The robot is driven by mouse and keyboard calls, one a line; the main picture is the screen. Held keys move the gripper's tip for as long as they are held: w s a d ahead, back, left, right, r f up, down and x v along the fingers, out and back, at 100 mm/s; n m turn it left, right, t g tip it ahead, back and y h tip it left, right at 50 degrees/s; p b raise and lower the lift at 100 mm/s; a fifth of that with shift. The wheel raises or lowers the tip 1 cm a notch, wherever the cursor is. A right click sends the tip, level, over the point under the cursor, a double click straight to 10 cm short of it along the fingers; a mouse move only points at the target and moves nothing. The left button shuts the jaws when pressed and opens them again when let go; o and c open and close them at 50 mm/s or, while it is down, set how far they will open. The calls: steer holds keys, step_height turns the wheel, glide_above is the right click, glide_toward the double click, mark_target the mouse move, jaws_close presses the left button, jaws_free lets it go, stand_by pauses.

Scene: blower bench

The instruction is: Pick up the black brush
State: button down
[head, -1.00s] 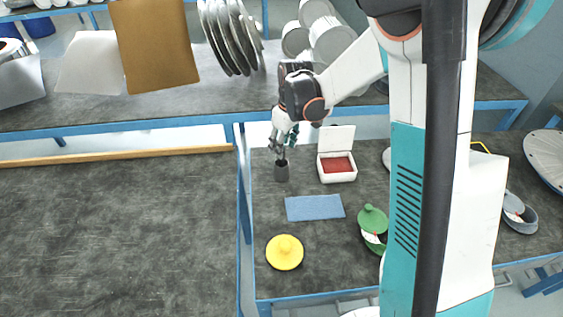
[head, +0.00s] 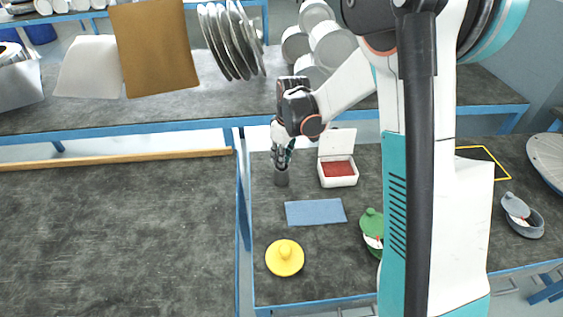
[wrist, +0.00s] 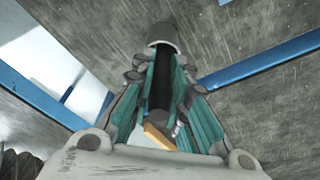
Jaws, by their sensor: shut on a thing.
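The black brush (wrist: 160,88) shows in the wrist view as a dark shaft between the teal finger pads of my gripper (wrist: 163,100). A tan piece (wrist: 158,137) shows at its near end; I cannot tell if it is part of the brush. The shaft lines up with a dark grey cup (wrist: 163,34), which also stands upright on the bench in the head view (head: 281,178). My gripper (head: 281,163) is right above the cup there, shut on the brush. The brush's lower end is hidden, so I cannot tell how deep it sits in the cup.
An open white box with a red inside (head: 338,174) stands right of the cup. A blue mat (head: 315,212), a yellow lid (head: 285,258) and a green-lidded pot (head: 371,232) lie nearer. My arm covers part of the bench. A blue-edged shelf (head: 150,131) runs behind.

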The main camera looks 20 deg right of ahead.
steer(key=shift+r, duration=0.15)
step_height(320, 180, up, 20)
steer(key=p, duration=0.7)
steer(key=shift+f, duration=0.2)
stand_by(1.8)
